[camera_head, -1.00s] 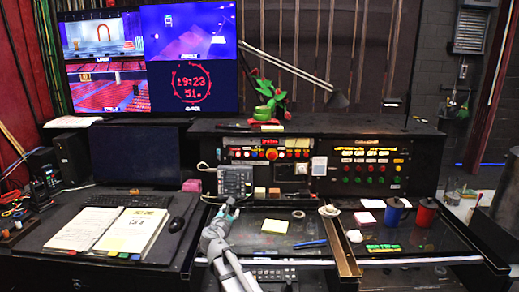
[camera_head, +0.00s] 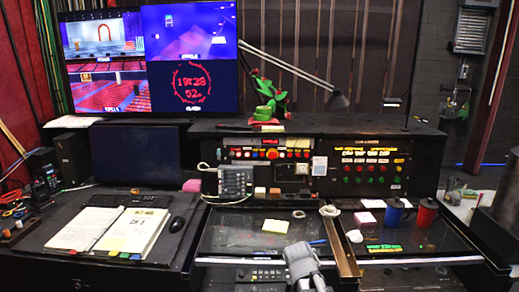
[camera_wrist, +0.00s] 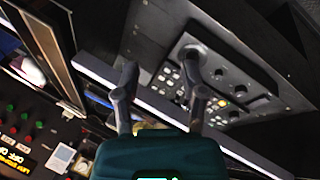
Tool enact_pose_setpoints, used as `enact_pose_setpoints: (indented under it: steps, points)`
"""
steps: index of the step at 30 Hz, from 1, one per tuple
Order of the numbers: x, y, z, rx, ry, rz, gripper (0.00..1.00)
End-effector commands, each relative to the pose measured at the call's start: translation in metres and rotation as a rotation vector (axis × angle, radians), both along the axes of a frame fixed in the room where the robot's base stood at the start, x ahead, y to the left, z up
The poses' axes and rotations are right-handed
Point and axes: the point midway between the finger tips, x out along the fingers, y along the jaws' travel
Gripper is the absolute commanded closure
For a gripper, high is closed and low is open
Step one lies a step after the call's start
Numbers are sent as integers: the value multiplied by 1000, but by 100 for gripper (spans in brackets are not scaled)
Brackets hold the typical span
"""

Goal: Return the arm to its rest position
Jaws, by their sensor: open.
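My arm shows at the bottom centre of the head view, low in front of the console's front edge; its gripper end cannot be made out there. In the wrist view my gripper (camera_wrist: 160,88) has its two grey fingers apart with nothing between them. Beyond the fingers lies a dark panel (camera_wrist: 225,75) with knobs and small pale buttons. The cue panel (camera_head: 370,167) with red and green buttons stands upright at the right of the console, apart from my arm.
A blue mug (camera_head: 394,213) and a red mug (camera_head: 427,212) stand at the right. An open script binder (camera_head: 120,228) lies at the left. A desk lamp (camera_head: 338,100) hangs behind.

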Motion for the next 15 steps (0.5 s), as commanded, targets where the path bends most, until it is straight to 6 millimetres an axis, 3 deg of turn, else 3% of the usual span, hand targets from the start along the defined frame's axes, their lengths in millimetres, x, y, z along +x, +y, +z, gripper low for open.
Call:
enact_pose_setpoints:
  steps: [3,15]
  points:
    - [-27,-6,-7,119,42,-143,46]
    - [-79,-7,-16,369,159,-457,46]
